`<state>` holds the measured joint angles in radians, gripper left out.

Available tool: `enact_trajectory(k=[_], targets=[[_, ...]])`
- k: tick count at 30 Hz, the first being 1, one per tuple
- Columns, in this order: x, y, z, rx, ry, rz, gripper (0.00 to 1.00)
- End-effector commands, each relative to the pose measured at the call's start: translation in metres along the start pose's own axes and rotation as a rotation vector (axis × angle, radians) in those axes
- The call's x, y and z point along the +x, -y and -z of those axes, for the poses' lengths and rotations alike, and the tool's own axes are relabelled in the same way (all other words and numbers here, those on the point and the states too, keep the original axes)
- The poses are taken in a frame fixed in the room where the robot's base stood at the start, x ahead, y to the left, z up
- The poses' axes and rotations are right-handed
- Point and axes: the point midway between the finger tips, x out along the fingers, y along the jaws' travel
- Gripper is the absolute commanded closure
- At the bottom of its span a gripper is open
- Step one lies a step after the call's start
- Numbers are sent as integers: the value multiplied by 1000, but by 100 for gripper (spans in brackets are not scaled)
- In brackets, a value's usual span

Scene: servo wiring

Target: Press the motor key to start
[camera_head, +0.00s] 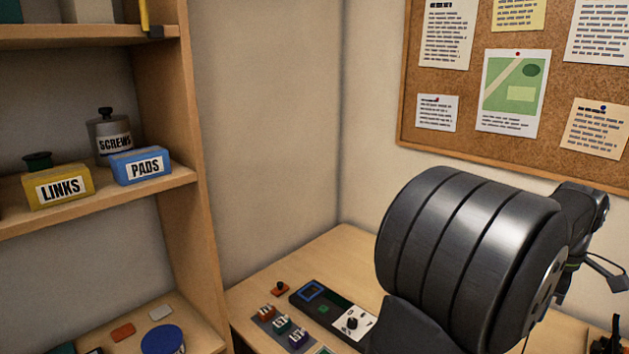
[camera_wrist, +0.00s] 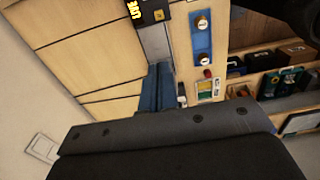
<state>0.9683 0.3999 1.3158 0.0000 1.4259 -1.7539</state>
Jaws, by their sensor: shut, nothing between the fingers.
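A dark control panel (camera_head: 334,313) lies on the desk, with a blue-framed screen, a small green part and a white dial with a black knob. Beside it a grey key strip (camera_head: 259,321) carries an orange-red key (camera_head: 267,312), a teal key (camera_head: 282,325) and a dark blue key (camera_head: 297,339). Their lettering is too small to read, so I cannot tell which is the motor key. My gripper (camera_head: 608,276) is at the far right edge, shut and empty, apart from the keys and partly hidden by my arm. The keys cannot be made out in the wrist view.
A small red piece with a black knob (camera_head: 280,288) stands behind the strip. Shelves at left hold a yellow LINKS box (camera_head: 60,187), a blue PADS box (camera_head: 141,166) and a SCREWS jar (camera_head: 110,138). A corkboard (camera_head: 461,98) hangs behind. My arm covers the desk's right part.

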Motion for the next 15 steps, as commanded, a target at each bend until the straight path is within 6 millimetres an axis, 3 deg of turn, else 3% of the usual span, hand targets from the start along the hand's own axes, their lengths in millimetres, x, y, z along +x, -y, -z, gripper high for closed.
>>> enact_trajectory(k=[10, 15], targets=[[6, 0, 0, 15, -18, 4, 100], [44, 0, 2, 127, -143, 26, 100]])
